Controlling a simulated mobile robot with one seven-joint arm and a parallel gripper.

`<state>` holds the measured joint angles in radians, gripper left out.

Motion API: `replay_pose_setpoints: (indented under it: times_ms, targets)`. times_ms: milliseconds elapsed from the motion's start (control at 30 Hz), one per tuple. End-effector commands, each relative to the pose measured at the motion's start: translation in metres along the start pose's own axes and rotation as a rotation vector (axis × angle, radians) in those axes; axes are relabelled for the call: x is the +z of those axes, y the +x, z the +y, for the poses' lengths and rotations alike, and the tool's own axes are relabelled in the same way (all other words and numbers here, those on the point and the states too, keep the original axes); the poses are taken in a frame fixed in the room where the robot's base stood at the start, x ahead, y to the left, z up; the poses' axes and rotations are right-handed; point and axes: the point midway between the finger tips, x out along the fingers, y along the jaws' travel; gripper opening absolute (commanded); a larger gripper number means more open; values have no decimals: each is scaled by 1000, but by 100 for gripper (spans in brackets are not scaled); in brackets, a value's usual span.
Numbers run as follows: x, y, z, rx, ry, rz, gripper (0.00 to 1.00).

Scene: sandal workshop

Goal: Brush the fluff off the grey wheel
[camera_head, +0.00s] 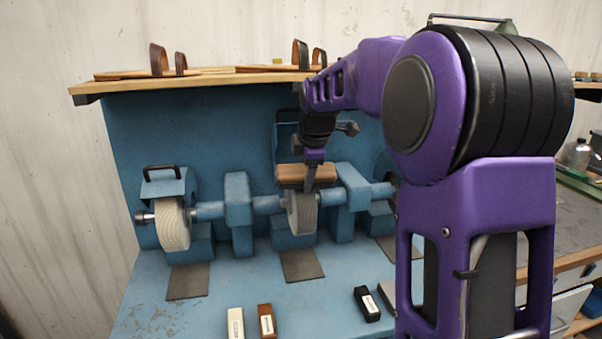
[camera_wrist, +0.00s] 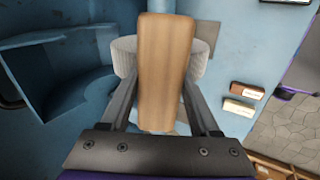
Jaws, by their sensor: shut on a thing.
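The grey wheel (camera_head: 302,214) sits on the shaft of the blue machine, in the middle of the head view. My gripper (camera_head: 310,182) is above it, pointing down. It is shut on a brown wooden block, the brush (camera_head: 304,174), which lies across the top of the wheel. In the wrist view the brush (camera_wrist: 167,70) stands lengthwise between my two fingers and covers the middle of the wheel (camera_wrist: 126,58). The brush's underside is hidden, so I cannot tell whether it touches the wheel. I cannot make out fluff on the wheel.
A cream wheel (camera_head: 172,226) is on the same shaft at left. A wooden shelf (camera_head: 210,79) with sandals runs above. Small cream (camera_head: 235,323), brown (camera_head: 267,320) and black (camera_head: 367,303) blocks lie on the blue bench (camera_head: 205,312). A blue hood is close behind the grey wheel.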

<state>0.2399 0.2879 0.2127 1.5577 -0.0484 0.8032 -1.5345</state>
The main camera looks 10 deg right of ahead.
Motion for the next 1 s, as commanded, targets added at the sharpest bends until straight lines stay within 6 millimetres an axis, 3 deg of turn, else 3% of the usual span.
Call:
replay_pose_setpoints:
  times_ms: [267,433,1000]
  targets:
    - [24,1,2,1,2,-2,18]
    - [27,3,2,1,0,0,18]
    - [-5,2,0,0,-2,0,18]
